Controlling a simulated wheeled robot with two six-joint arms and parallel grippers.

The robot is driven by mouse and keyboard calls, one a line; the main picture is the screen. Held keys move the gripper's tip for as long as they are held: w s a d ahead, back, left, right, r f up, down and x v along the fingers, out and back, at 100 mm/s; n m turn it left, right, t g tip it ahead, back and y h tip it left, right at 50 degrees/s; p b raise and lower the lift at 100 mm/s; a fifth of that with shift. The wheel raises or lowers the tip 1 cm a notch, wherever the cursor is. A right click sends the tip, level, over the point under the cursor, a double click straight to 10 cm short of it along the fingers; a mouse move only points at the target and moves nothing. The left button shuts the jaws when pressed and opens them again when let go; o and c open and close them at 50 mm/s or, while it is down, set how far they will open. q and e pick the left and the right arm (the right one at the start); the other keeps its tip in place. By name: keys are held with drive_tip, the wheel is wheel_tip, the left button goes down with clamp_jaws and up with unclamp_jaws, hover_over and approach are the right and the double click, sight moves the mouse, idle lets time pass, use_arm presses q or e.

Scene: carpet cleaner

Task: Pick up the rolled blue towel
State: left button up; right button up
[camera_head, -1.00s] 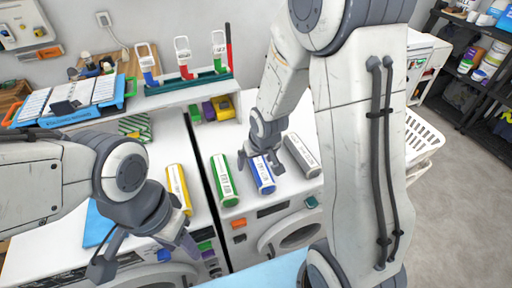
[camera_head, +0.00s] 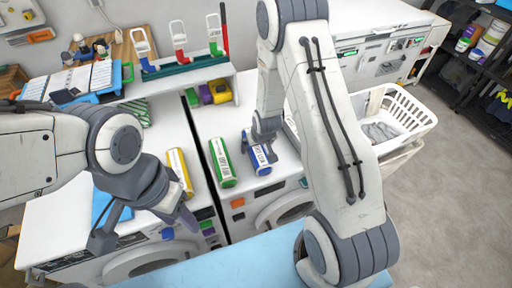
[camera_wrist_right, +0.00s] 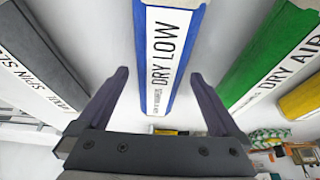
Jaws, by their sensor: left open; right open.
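The rolled blue towel (camera_head: 262,169) lies on the white machine top, with a white label along it; its far part is hidden by my right gripper. In the right wrist view the towel (camera_wrist_right: 180,75) shows a label reading "DRY LOW". My right gripper (camera_head: 263,142) is open at the towel. In the wrist view its fingers (camera_wrist_right: 160,82) stand on either side of the towel, with visible gaps. I cannot tell how far above it they are. My left gripper (camera_head: 145,222) is open and empty, above the left machine's front.
A green roll (camera_head: 222,162) and a yellow roll (camera_head: 180,171) lie left of the blue one. A grey roll (camera_wrist_right: 45,55) is on its other side. A white basket (camera_head: 405,112) stands at the right. A rack (camera_head: 185,62) stands behind.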

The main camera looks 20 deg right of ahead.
drive_tip(key=shift+x, duration=0.9)
drive_tip(key=c, duration=1.5)
drive_tip(key=shift+r, duration=0.1)
